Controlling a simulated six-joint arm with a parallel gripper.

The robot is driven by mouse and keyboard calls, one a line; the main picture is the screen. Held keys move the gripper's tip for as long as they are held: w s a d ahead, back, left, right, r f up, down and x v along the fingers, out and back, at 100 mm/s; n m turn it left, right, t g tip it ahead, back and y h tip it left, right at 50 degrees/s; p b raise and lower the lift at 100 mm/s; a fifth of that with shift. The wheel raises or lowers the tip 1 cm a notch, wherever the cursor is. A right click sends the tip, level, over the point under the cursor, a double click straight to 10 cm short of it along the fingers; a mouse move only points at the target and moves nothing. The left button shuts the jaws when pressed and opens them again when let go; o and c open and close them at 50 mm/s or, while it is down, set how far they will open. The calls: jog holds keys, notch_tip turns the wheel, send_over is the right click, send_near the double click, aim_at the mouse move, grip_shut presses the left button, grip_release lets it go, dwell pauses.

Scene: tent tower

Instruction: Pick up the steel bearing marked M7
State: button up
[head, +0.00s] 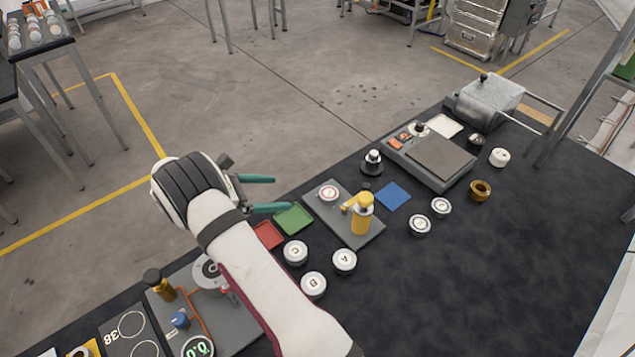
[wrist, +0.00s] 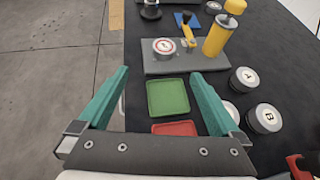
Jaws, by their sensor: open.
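My gripper (head: 281,193) is open and empty, held above the table's far edge. In the wrist view its teal fingers (wrist: 159,74) point toward a grey plate, with the green tray between and below them. No marking M7 is readable. Round steel pieces marked C (head: 295,252), B (head: 313,285) and A (head: 344,261) stand on the dark table. Two more steel pieces, one (head: 419,225) and another (head: 441,207), stand farther right; their marks are too small to read. A disc with a red ring (head: 328,193) sits on the grey plate, its mark unclear.
The grey plate (head: 370,236) carries a yellow clamp (head: 362,213). Green (head: 294,217), red (head: 267,236) and blue (head: 393,196) trays lie nearby. A scale (head: 443,157), brass ring (head: 480,190) and metal box (head: 488,99) stand right. The table's right front is clear.

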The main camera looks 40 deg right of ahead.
send_near(324, 195)
jog(key=x, duration=0.4)
jog(key=shift+w+d+r, duration=0.1)
jog(key=shift+w+r, duration=0.05)
jog(key=shift+w, duration=0.2)
jog(key=x, duration=0.5)
jog(key=shift+s, duration=0.35)
grip_shut()
